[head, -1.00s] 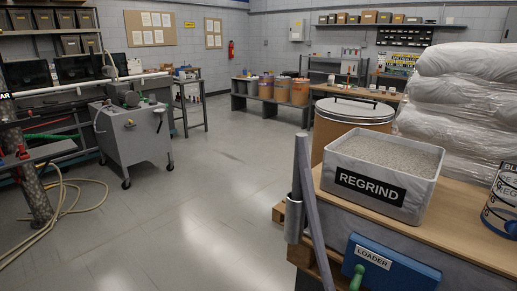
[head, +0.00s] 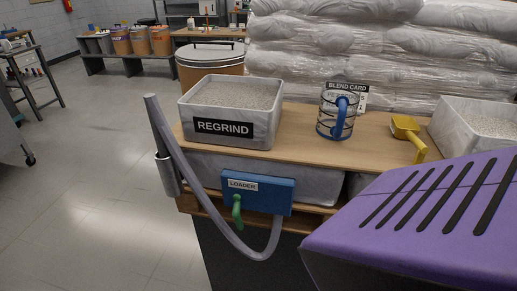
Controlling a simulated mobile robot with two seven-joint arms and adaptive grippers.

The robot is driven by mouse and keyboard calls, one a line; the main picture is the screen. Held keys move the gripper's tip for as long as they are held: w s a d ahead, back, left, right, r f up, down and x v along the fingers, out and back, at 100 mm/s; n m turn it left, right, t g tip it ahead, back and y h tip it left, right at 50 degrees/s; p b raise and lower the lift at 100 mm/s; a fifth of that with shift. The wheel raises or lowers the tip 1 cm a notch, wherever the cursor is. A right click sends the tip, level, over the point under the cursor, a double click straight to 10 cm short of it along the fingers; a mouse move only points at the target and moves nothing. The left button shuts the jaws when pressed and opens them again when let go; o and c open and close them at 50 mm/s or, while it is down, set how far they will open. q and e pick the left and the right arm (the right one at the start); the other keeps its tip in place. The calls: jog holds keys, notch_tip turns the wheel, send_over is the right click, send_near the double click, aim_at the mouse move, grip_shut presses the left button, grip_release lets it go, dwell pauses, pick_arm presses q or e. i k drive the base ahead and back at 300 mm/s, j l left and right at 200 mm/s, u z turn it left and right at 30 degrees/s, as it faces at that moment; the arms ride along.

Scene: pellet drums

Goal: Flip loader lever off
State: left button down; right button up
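The blue loader box (head: 262,192), with a white LOADER label, is fixed at the front edge of the wooden bench below the regrind bin. Its green lever (head: 237,211) hangs down from the left part of the box's front. A grey hose (head: 207,203) loops from a metal holder on the left, below the box and up to its right side. Neither of my grippers is in the head view.
The REGRIND bin (head: 232,112) stands on the wooden bench (head: 302,140). To its right are a mug-like container with a blue handle (head: 340,112), a yellow scoop (head: 408,134) and another white bin (head: 474,128). A purple slotted housing (head: 420,222) fills the lower right.

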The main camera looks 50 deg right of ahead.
aim_at(237, 215)
jog(key=z, duration=1.25)
